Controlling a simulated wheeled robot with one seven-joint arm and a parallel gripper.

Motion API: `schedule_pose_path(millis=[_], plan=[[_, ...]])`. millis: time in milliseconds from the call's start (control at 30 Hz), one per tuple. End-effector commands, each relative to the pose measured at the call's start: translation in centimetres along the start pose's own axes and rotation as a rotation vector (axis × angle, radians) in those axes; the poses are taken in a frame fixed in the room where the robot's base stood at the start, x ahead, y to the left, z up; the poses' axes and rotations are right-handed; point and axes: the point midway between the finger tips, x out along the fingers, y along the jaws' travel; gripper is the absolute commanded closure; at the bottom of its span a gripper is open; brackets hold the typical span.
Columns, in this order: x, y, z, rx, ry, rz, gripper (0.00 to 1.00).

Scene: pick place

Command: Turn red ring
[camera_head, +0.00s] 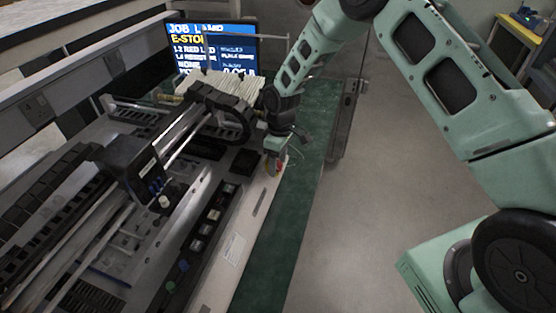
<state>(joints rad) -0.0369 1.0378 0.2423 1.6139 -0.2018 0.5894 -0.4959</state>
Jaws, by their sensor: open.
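A small red and yellow piece (281,166), likely the red ring, shows at the far right end of the machine's pale front panel. It is small and partly covered by my gripper, so its shape is hard to make out. My gripper (276,156) points down right over it, with the fingers open. I cannot tell whether the fingers touch it or stand around it.
A machine with rails and a black cable chain (222,108) fills the left side. Dark buttons (201,231) line its front panel. A screen (212,48) showing "E-STOP" stands behind. A green strip (283,226) borders the panel. The grey floor (370,190) at right is clear.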

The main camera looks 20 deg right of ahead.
Motion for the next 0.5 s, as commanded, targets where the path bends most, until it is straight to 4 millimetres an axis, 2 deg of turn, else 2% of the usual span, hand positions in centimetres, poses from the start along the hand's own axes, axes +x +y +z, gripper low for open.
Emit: schedule_pose_path(millis=[33, 100, 200, 500], plan=[[-0.01, 0.01, 0.00, 0.000, 0.000, 0.000, 0.43], [-0.02, 0.01, 0.00, 0.000, 0.000, 0.000, 0.63], [-0.03, 0.00, 0.01, 0.000, 0.000, 0.000, 0.85], [0.00, 0.14, 0.05, 0.019, 0.000, -0.021, 0.85]])
